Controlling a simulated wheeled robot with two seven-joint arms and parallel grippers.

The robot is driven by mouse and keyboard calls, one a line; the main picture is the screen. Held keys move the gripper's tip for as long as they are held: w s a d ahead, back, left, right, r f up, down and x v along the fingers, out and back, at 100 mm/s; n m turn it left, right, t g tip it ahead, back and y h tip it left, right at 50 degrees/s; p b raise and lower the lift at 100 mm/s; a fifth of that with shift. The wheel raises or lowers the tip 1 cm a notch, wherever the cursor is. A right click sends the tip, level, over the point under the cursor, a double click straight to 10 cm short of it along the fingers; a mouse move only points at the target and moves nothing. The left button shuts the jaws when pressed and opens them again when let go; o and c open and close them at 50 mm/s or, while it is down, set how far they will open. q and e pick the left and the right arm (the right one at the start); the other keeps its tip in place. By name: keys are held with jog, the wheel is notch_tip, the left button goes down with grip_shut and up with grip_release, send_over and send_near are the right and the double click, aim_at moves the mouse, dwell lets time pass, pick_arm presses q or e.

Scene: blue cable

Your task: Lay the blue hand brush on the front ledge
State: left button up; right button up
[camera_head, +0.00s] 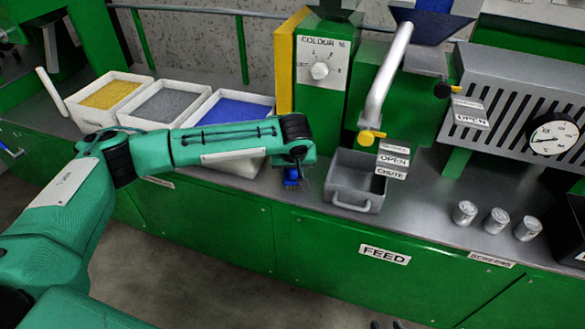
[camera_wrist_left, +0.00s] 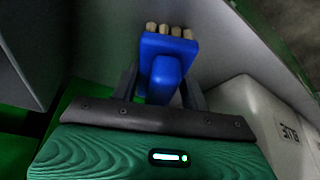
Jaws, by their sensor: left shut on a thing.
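The blue hand brush (camera_head: 291,177) shows as a small blue piece below the end of my left arm. In the left wrist view the brush (camera_wrist_left: 168,55) has a blue body and pale bristle tufts at its far end. My left gripper (camera_head: 292,172) is shut on it, with one dark finger on each side of the handle. The brush is over the grey front ledge (camera_head: 300,195), between the blue-filled bin and the metal drawer. I cannot tell whether it touches the ledge. Two dark tips of my right gripper (camera_head: 386,325) show apart at the bottom edge; the rest is out of view.
White bins of yellow (camera_head: 110,95), grey (camera_head: 166,103) and blue (camera_head: 240,108) material stand on the left. The grey chute drawer (camera_head: 357,180) is just right of the brush. Several metal cans (camera_head: 497,221) stand further right near the edge.

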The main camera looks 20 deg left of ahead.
pick_arm(q)
jog(key=shift+f, duration=0.1)
jog(key=o, duration=1)
pick_arm(e)
jog(key=shift+d, duration=0.1)
pick_arm(q)
jog(key=p+v, duration=0.2)
jog(key=v, duration=1)
pick_arm(e)
jog(key=d+g, duration=0.1)
jog(key=s+d+g+h, duration=0.1)
jog(key=d, duration=0.1)
jog(key=s+d+g+h, duration=0.1)
jog(key=shift+s+d+r, duration=0.1)
jog(key=shift+d+r, duration=0.05)
jog(key=shift+d, duration=0.05)
